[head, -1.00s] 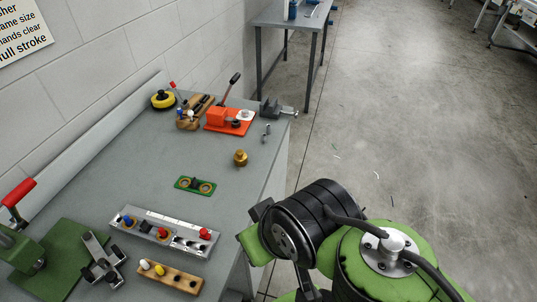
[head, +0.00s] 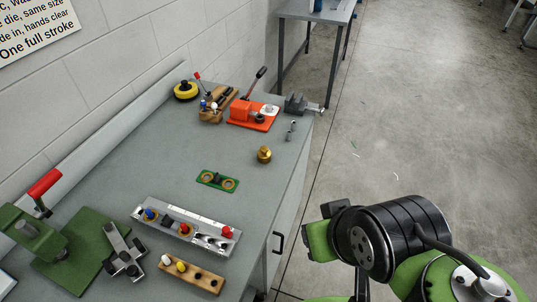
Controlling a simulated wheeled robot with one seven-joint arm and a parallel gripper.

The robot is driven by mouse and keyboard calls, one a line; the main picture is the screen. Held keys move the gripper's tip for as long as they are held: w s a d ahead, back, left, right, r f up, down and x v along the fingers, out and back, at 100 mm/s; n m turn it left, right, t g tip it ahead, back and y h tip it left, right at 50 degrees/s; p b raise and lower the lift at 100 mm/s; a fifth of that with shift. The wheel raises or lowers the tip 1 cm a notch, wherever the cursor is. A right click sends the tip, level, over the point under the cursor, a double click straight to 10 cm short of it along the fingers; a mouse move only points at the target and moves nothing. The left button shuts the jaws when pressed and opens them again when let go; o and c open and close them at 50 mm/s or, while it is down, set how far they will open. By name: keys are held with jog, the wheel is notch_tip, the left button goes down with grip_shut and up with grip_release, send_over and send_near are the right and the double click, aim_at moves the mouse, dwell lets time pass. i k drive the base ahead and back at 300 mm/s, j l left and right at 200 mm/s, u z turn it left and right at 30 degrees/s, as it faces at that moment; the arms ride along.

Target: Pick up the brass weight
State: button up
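The brass weight (head: 264,155) is a small golden knobbed cylinder. It stands upright on the grey workbench (head: 165,160), toward the right edge and behind the green plate with two rings (head: 217,180). My arm shows at the lower right, beyond the bench edge and apart from the weight. The fingers of my gripper cannot be made out, so I cannot see whether it is open or shut.
Behind the weight are an orange toggle press (head: 243,112), a small grey vise (head: 297,104) and a wooden tool block (head: 212,112). In front are a metal tray with coloured knobs (head: 187,225) and a wooden peg strip (head: 192,273). Bench surface around the weight is clear.

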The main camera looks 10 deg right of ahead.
aim_at(264, 156)
jog(key=i+l+u, duration=0.1)
jog(key=u, duration=0.3)
jog(key=l+u, duration=0.2)
jog(key=u, duration=0.25)
jog(key=i+l+u, duration=0.1)
jog(key=u, duration=0.3)
jog(key=l+u, duration=0.25)
jog(key=u, duration=0.2)
